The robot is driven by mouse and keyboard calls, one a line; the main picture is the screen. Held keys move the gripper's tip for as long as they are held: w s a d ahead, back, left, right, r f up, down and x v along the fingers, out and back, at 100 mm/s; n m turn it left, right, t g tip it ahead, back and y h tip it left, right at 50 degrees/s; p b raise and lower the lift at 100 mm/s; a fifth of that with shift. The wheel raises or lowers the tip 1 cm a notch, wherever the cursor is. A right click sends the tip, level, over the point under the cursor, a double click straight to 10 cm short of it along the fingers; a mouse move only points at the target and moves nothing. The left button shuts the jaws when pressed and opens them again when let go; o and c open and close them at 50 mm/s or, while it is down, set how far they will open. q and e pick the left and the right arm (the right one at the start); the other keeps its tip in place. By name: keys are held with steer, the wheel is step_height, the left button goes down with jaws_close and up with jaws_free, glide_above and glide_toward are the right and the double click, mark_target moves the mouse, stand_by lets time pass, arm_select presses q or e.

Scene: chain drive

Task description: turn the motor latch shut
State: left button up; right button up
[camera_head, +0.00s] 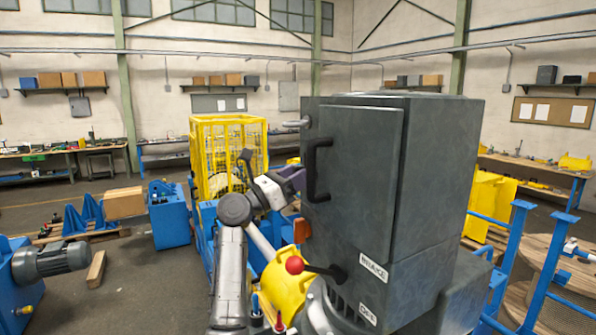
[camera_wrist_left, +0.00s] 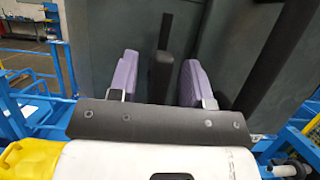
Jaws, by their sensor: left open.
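A tall dark grey cabinet (camera_head: 430,170) fills the right half of the head view. Its door carries a black upright handle (camera_head: 318,170). A grey peg-like part (camera_head: 297,123) sticks out at the cabinet's upper left edge. I cannot tell which part is the motor latch. My left gripper (camera_head: 291,182) is beside the black handle, partly hidden at the cabinet's edge. In the left wrist view its two purple fingers (camera_wrist_left: 158,75) are apart, with a dark upright bar (camera_wrist_left: 161,76) between them and gaps on both sides. My right gripper is out of view.
A black lever with a red ball (camera_head: 294,265) sticks out low on the cabinet, near my forearm. White labels (camera_head: 374,268) sit beside it. A yellow cage (camera_head: 228,155) stands behind. Blue railings (camera_head: 514,250) and a wooden reel (camera_head: 560,260) are at right.

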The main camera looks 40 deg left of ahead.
arm_select(q)
steer(key=shift+w+d+r, duration=0.1)
steer(key=shift+w+d, duration=0.05)
steer(key=shift+c, duration=0.2)
jaws_close()
